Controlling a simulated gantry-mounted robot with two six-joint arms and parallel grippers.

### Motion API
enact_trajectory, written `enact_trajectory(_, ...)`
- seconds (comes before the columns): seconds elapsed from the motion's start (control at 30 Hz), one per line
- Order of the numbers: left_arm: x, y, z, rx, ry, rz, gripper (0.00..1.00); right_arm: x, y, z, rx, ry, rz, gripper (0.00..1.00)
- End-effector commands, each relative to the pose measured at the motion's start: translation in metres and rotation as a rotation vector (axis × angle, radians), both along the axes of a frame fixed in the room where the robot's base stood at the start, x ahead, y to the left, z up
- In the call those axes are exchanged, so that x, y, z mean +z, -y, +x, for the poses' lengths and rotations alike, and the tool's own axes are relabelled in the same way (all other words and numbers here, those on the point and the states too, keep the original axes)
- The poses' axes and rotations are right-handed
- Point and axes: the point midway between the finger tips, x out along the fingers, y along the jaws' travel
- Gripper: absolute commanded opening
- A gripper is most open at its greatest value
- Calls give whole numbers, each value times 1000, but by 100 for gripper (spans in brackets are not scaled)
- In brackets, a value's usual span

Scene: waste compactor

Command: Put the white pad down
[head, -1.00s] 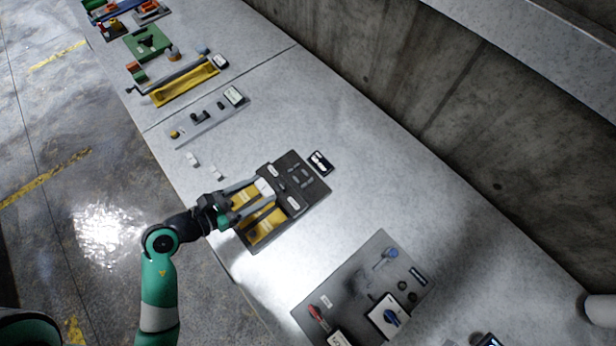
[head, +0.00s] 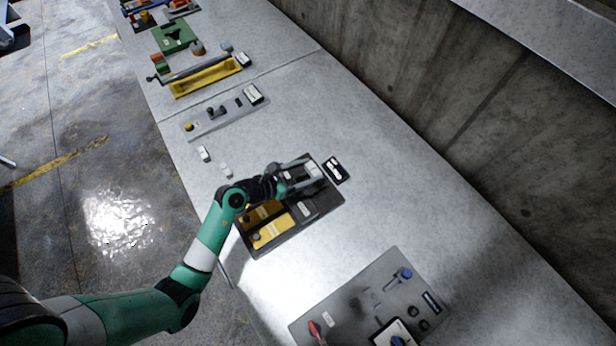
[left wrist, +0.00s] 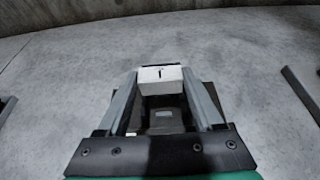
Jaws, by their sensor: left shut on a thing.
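The white pad (left wrist: 161,74) is a small white block with a dark mark on its top, held between the fingertips of my left gripper (left wrist: 160,80) in the left wrist view. In the head view my left gripper (head: 308,172) is over the far part of a dark tray (head: 325,208), and the white pad (head: 313,170) shows at its fingertips. I cannot tell whether the pad touches the tray. The fingers hide part of the tray beneath. My right gripper is not in view.
Two yellow blocks (head: 272,231) lie in the near part of the tray. Two small white blocks (head: 204,153) lie on the table to the left. A black plate (head: 335,169) with white pieces lies beyond the tray. A grey panel (head: 350,305) with knobs is at the front.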

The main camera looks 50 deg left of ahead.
Motion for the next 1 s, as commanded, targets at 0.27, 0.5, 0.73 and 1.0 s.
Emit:
enact_trajectory(0.27,-36,0,3,0,0,0,3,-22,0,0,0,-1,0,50)
enact_trajectory(0.5,-36,0,3,0,0,1,3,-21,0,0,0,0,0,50)
enact_trajectory(0.73,-43,0,3,0,0,1,3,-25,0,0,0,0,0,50)
enact_trajectory(1.0,-46,0,3,0,0,0,76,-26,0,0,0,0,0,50)
